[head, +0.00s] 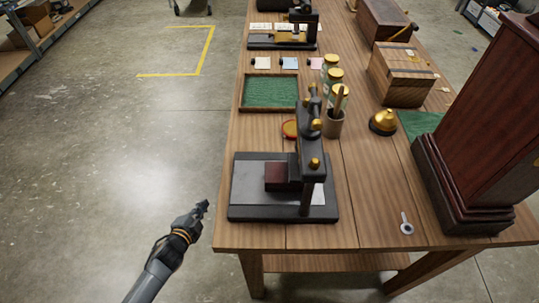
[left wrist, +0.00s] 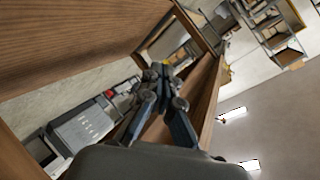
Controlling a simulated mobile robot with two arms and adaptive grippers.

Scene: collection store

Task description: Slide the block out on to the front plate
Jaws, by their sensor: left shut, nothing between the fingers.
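A dark red block (head: 281,177) lies in the black press (head: 312,145) on the table, partly under the press head and beside its post. My left gripper (head: 205,205) is shut and empty. It is off the table's left edge, left of the press and apart from it. In the left wrist view its closed fingers (left wrist: 165,72) hold nothing. My right gripper is not in view.
The wooden table (head: 370,200) carries a green-lined tray (head: 269,107), several jars, a brush pot (head: 333,123), a brass bell (head: 383,121) and a small metal key-like piece (head: 406,224). A tall dark red case (head: 480,130) stands at right.

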